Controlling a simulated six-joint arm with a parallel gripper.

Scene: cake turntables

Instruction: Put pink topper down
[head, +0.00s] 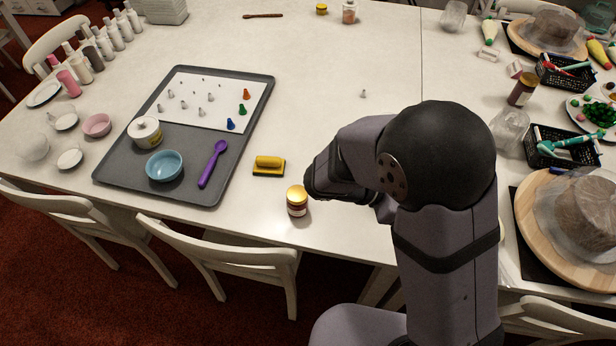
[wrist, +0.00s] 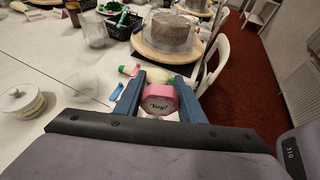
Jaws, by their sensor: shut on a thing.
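A pink topper (wrist: 158,100) with a pale front marked "Yay!" is between the two blue fingers of my gripper (wrist: 159,92) in the wrist view. The fingers are shut on it. In the head view my arm hides the topper and the fingertips. A brown cake in a clear wrap (wrist: 171,31) stands on a round wooden turntable (wrist: 150,52), beyond the fingertips in the wrist view. The same cake (head: 592,212) and turntable (head: 532,215) are at the right edge of the head view, apart from my arm.
Black baskets (head: 562,150) stand at the right. A grey tray (head: 110,165), yellow sponge (head: 269,163) and small jar (head: 297,203) are left of my arm. The table's middle is mostly clear.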

